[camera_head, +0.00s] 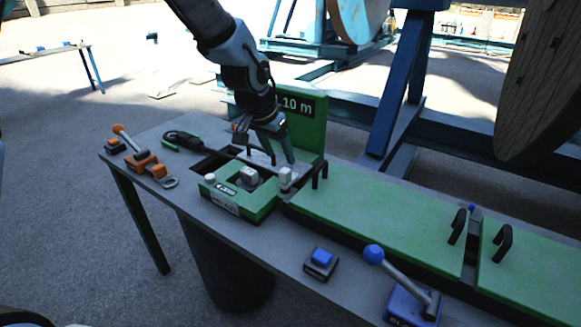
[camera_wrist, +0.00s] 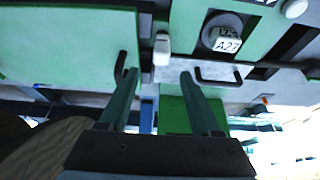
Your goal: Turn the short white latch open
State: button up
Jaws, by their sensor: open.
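The short white latch (camera_head: 286,178) stands upright at the gap between the small green box (camera_head: 262,207) and the long green lid (camera_head: 370,219). In the wrist view the latch (camera_wrist: 162,48) lies ahead of the fingertips, roughly between their lines. My gripper (camera_head: 267,150) is open and empty above the far side of the table, behind the latch. In the wrist view my gripper (camera_wrist: 159,74) has its two fingers apart, one on each side of the latch's line. I see no contact with the latch, though its height below the fingers is hard to judge.
A white block marked A27 (camera_wrist: 226,45) sits in the green box. A green "10 m" panel (camera_head: 307,115) rises close behind my gripper. Black handles (camera_head: 458,226) stand on the lids.

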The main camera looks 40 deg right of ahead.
aim_at(285, 170)
jog(key=p+x, duration=0.1)
jog(key=x, duration=0.7)
jog(key=shift+f+p, duration=0.15)
jog(key=shift+p, duration=0.2)
jog(key=shift+c, duration=0.2)
grip_shut()
